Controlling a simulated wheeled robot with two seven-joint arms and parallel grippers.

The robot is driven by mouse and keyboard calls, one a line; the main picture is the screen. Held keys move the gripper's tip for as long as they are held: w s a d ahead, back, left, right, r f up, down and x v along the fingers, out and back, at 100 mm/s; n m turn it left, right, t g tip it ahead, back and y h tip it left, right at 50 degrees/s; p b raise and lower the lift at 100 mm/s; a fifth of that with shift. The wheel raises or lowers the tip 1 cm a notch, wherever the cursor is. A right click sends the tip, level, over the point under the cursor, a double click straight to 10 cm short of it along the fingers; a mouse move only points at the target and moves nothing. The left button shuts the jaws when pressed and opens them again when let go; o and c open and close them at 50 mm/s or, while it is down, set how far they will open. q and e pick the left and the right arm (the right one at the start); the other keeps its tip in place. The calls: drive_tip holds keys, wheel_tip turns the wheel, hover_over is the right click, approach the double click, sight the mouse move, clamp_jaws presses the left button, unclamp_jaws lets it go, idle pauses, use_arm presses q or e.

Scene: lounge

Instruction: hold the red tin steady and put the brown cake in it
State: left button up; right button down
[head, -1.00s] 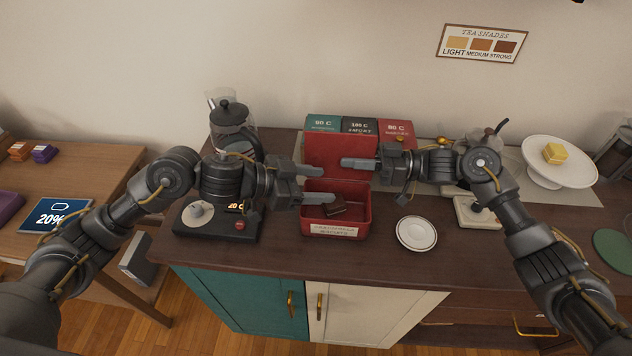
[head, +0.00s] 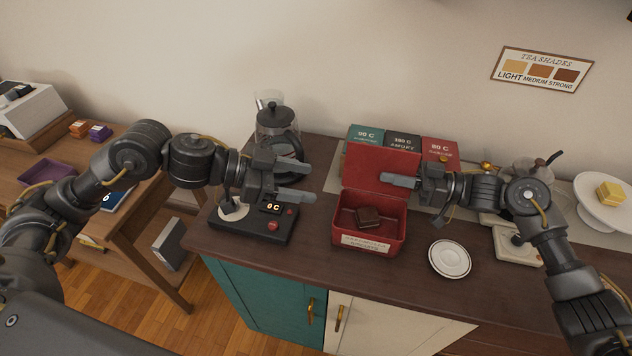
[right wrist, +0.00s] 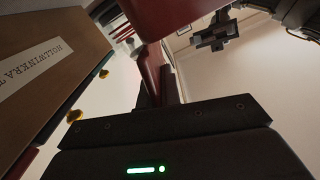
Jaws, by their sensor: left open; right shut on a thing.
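The red tin (head: 369,243) stands on the dark wooden counter with its lid (head: 380,160) raised at the back. The brown cake (head: 368,217) lies inside it, slightly turned, on the tin's floor as far as I can see. My right gripper (head: 388,180) is shut on the raised lid; in the right wrist view a red panel (right wrist: 152,72) runs between its fingers. My left gripper (head: 308,182) is open and empty, left of the tin and apart from it, above the counter.
A black device with a dial (head: 258,222) sits below my left gripper, with a glass pot (head: 276,125) behind. Colored boxes (head: 402,141) stand behind the tin. A white saucer (head: 450,258) lies right of it, and a cake stand (head: 606,208) holds a yellow cake (head: 611,193).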

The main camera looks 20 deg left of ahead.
idle(0.3)
drive_tip(key=c, duration=1.5)
unclamp_jaws()
